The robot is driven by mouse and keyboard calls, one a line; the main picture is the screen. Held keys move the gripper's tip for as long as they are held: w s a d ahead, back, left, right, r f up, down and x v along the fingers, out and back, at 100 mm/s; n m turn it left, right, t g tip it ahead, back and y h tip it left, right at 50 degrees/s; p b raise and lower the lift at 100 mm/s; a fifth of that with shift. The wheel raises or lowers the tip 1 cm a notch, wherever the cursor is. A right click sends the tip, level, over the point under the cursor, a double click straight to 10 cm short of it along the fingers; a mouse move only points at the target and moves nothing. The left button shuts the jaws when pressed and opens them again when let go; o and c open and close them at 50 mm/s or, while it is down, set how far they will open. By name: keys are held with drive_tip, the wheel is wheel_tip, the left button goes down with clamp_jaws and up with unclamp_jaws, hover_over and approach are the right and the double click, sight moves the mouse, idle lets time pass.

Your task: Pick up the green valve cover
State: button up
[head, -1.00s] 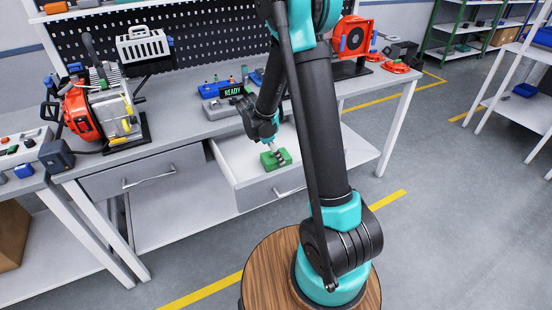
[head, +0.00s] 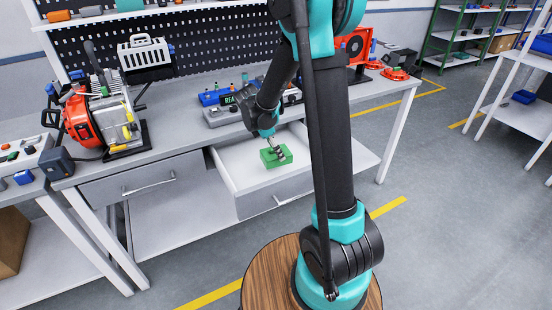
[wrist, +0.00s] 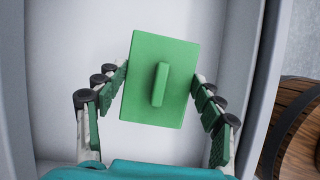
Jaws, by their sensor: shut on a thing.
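The green valve cover (head: 270,160) is a flat green rectangular block at the open drawer in the head view. In the wrist view the cover (wrist: 142,98) is seen from above, slightly turned, with a raised rib in its middle. My gripper (wrist: 160,78) is shut on the cover, one finger at its left side and one at its right. In the head view my gripper (head: 278,150) reaches down onto the cover from above. The cover appears slightly above the drawer floor, but the gap is hard to judge.
A closed drawer (head: 130,186) is to the left. On the bench stand an orange engine (head: 82,118) and a display device (head: 222,115). A wooden round top (wrist: 300,125) shows at the right in the wrist view.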

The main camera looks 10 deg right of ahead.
wheel_tip(320, 180, up, 20)
drive_tip(key=shift+f, duration=0.25)
idle(0.5)
idle(0.4)
